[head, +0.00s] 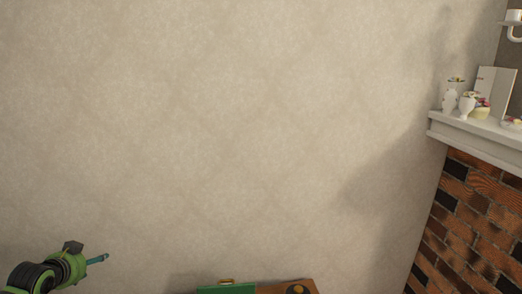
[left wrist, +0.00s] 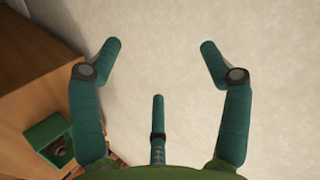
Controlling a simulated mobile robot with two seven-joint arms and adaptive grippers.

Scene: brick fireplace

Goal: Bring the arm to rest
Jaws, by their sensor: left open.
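My left gripper (head: 103,259) shows at the lower left of the head view, at the end of my green and black left arm. It stands before the beige wall, left of a wooden furniture top. In the left wrist view, its teal fingers (left wrist: 160,48) are spread apart with only wall between them. It is open and empty. My right gripper does not show in either view.
A wooden cabinet (left wrist: 30,85) is close on the left of the left wrist view, with a green box (left wrist: 48,142) by it. A white mantel (head: 475,130) with vases stands over the brick fireplace (head: 470,225) at the right. The beige wall (head: 230,120) is bare.

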